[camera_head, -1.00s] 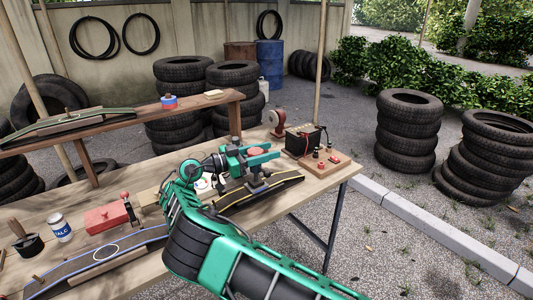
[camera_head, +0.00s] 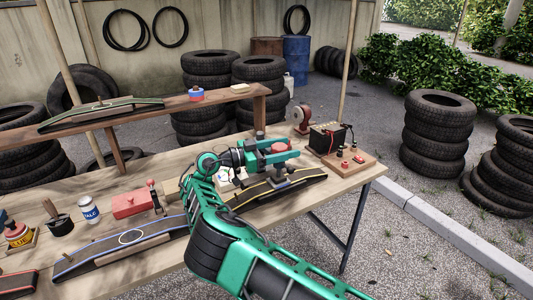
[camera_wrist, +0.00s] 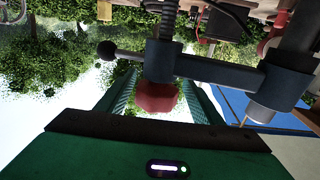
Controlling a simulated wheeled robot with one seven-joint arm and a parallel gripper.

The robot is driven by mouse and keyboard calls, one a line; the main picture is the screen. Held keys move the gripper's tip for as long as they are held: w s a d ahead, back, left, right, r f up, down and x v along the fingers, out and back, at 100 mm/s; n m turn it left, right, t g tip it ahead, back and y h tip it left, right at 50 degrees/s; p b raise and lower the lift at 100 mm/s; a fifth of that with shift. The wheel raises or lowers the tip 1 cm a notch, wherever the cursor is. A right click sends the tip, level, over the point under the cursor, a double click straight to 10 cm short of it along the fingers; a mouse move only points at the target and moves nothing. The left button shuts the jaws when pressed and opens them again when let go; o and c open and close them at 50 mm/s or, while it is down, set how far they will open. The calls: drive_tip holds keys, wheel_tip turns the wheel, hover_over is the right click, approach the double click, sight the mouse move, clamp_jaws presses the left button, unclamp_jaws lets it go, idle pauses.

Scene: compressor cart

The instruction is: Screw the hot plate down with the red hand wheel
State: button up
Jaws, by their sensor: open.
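The red hand wheel (camera_wrist: 157,97) sits between the two fingers of my gripper (camera_wrist: 158,92) in the wrist view. In the head view the red hand wheel (camera_head: 281,150) shows between the green jaws of my gripper (camera_head: 285,154). The jaws are open around it; I cannot tell whether either finger touches it. Below, a dark clamp (camera_head: 280,178) stands on a black strip with a yellow line (camera_head: 245,198). A dark screw and crossbar (camera_wrist: 218,70) show near the wheel in the wrist view. I cannot clearly make out the hot plate.
A battery (camera_head: 328,138) and a board with red knobs (camera_head: 350,160) stand right of my gripper. A red box (camera_head: 131,204), a white can (camera_head: 89,209) and a blue-lined strip (camera_head: 110,245) lie left on the bench. A raised shelf (camera_head: 160,109) runs behind.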

drive_tip(key=v, duration=0.9)
drive_tip(key=shift+w+a, duration=0.1)
idle(0.3)
